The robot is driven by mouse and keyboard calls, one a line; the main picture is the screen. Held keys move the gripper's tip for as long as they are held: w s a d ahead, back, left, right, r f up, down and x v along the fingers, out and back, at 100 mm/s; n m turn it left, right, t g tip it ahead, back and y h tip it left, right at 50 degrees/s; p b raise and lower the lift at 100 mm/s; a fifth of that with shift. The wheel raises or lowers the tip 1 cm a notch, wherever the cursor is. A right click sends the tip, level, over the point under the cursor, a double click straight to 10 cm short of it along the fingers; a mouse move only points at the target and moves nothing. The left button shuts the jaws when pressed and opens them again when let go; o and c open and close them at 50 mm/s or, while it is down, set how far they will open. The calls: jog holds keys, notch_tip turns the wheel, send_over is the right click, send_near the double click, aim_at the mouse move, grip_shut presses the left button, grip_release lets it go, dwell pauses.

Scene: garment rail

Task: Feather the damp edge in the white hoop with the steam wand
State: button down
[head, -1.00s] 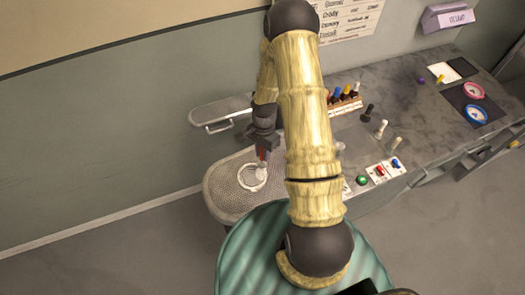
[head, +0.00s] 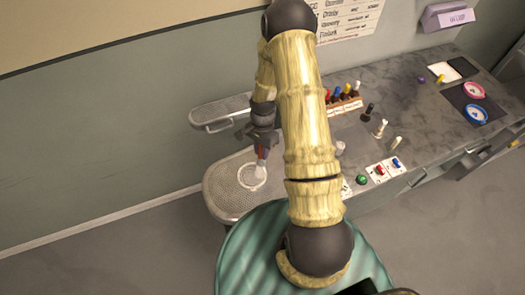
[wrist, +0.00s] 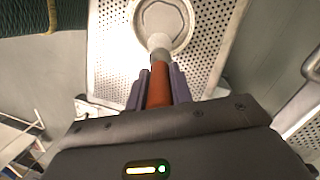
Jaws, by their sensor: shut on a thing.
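The white hoop (head: 240,181) lies on the perforated end of the pressing board (head: 217,186). It also shows at the top of the wrist view (wrist: 190,22), with a greyish patch inside it. My gripper (wrist: 158,76) is shut on the orange-red handle of the steam wand (wrist: 159,90). The wand's pale head (wrist: 158,42) points toward the hoop and overlaps its near rim in the wrist view. In the head view the wand (head: 262,154) is at the hoop's upper right. I cannot tell whether its head touches the cloth. The damp edge is not clear.
A smaller perforated board (head: 222,112) is behind. The grey counter (head: 420,110) to the right carries a rack of coloured bottles (head: 344,101), several upright pegs, switches (head: 385,169) and a dark mat with pink and blue rings (head: 476,114). My arm hides part of the counter.

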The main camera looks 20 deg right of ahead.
jog(key=shift+w+a, duration=0.3)
jog(key=shift+w, duration=0.6)
jog(key=shift+w+a, duration=0.65)
jog(key=shift+a, duration=0.35)
jog(key=shift+a+b, duration=0.3)
jog(key=shift+a, duration=0.95)
